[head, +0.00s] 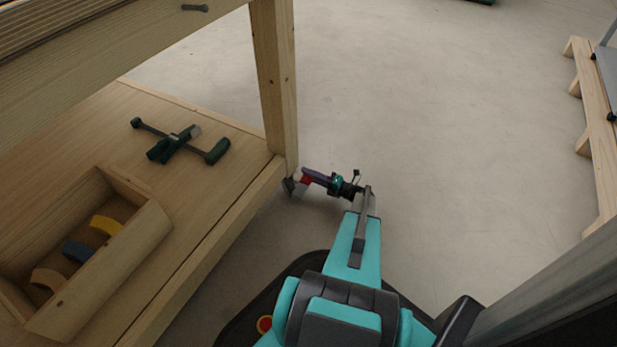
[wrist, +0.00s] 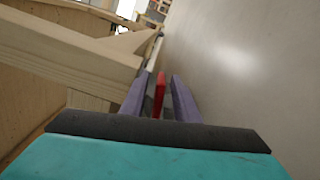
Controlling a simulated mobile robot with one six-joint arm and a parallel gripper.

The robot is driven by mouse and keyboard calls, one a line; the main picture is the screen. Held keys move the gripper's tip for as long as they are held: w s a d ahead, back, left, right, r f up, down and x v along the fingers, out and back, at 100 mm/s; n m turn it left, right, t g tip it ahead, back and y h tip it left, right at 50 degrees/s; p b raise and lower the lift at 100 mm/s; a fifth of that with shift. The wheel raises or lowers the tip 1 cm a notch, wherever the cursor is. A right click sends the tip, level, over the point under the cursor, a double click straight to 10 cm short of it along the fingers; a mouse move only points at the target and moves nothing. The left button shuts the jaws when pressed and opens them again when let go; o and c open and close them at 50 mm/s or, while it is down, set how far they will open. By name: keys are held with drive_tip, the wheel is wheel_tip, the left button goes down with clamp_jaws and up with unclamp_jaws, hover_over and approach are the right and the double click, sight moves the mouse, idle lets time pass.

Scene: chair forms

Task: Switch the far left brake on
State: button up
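The wooden workbench (head: 277,90) has a caster (head: 289,186) at the foot of its leg. A small red brake lever (head: 306,180) sticks out from this caster, and it also shows in the wrist view (wrist: 160,93). My gripper (head: 312,176) reaches the lever from the right, low over the floor. In the wrist view its two purple fingers (wrist: 159,96) stand apart, one on each side of the red lever, with a gap visible. Whether a finger touches the lever, I cannot tell. The caster's wheel is mostly hidden.
The bench's lower shelf (head: 215,215) holds a green clamp (head: 175,145) and a wooden box (head: 135,255) with coloured rings. The shelf edge lies close left of my gripper. The grey floor (head: 440,120) to the right is clear up to a wooden pallet (head: 598,130).

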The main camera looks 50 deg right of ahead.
drive_tip(key=shift+w, duration=0.1)
clamp_jaws()
drive_tip(key=shift+p, duration=0.3)
drive_tip(key=shift+d+f+m+p, duration=0.1)
drive_tip(key=shift+f+m+p, duration=0.3)
drive_tip(key=shift+m+p, duration=0.85)
drive_tip(key=shift+f+m+p, duration=0.55)
drive_tip(key=shift+m+p, duration=0.25)
drive_tip(key=shift+m, duration=0.15)
unclamp_jaws()
